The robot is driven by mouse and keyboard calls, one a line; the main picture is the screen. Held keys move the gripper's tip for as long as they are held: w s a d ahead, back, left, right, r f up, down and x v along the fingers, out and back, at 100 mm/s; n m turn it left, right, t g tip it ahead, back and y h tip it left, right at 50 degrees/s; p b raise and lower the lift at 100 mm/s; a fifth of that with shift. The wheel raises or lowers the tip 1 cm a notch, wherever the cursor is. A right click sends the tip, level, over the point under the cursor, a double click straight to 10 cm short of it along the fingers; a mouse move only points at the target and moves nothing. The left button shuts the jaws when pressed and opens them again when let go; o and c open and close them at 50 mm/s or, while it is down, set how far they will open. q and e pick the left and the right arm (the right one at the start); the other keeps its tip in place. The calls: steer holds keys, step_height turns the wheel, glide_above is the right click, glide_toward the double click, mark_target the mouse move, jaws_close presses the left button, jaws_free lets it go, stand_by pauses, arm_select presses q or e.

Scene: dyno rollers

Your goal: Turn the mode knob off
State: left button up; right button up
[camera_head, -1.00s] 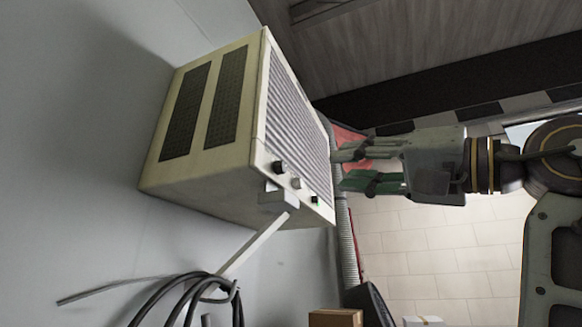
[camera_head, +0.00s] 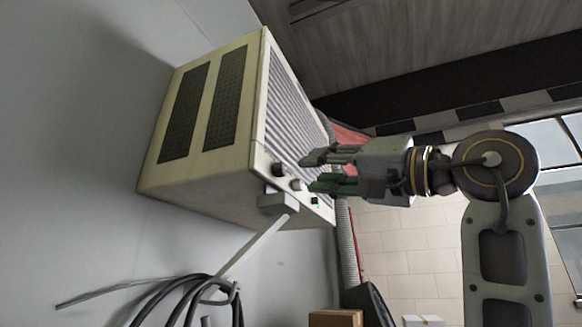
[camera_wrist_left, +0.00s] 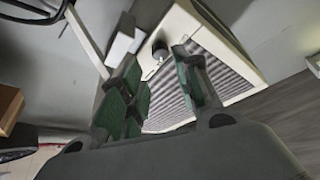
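A cream box-shaped heater (camera_head: 205,170) with a ribbed front grille is fixed to the wall. I cannot tell which knob is the mode knob. My left gripper (camera_head: 309,173) is open and empty, its fingertips just right of the knobs in the head view, apparently apart from them. In the left wrist view a dark knob (camera_wrist_left: 160,50) shows between the spread fingers. My right gripper is not in view.
A white bracket block (camera_head: 279,202) and bar (camera_head: 250,243) extend below the heater. Coiled black cable (camera_head: 195,300) hangs at the lower left. A ribbed hose (camera_head: 347,245) and a cardboard box (camera_head: 335,318) are beyond.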

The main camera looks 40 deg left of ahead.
mark_target(284, 170)
arm_select(q)
steer(key=p+x, duration=0.1)
steer(key=x, duration=0.5)
steer(key=shift+a+r, duration=0.1)
steer(key=shift+a, duration=0.15)
steer(key=shift+a+r, duration=0.1)
steer(key=shift+a, duration=0.4)
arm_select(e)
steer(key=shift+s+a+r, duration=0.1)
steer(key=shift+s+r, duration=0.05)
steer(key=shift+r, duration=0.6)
